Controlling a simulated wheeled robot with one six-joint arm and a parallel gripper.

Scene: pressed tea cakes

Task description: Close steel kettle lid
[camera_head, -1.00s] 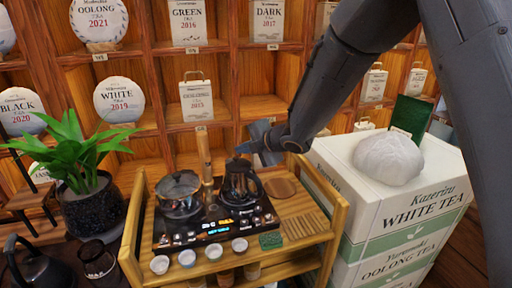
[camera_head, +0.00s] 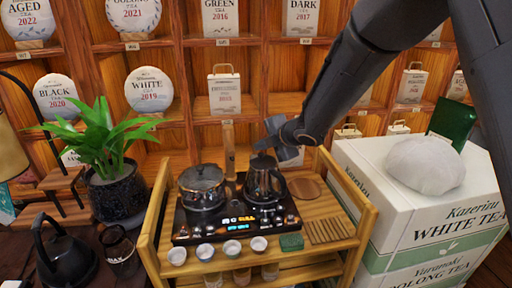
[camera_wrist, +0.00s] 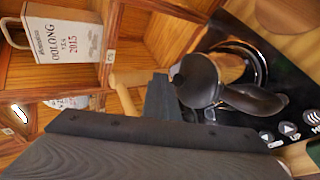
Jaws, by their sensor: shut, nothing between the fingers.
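The steel kettle (camera_head: 263,184) stands upright on the right side of the black stove (camera_head: 240,222). It also shows in the wrist view (camera_wrist: 228,68). Its dark lid (camera_wrist: 198,82), with a round knob, lies over the kettle's top and looks down on it; whether it is fully seated I cannot tell. The dark handle reaches out to the right in the wrist view. My gripper (camera_head: 272,142) is shut and empty, just above and right of the kettle's top in the head view. In the wrist view its fingers (camera_wrist: 160,98) are close beside the lid; contact is unclear.
A glass pot (camera_head: 202,188) sits left of the kettle on the stove. Several small cups line the cart's (camera_head: 150,225) front edge. A bamboo tube (camera_head: 229,148) stands behind. White tea boxes (camera_head: 400,215) stand to the right, a plant (camera_head: 112,185) to the left.

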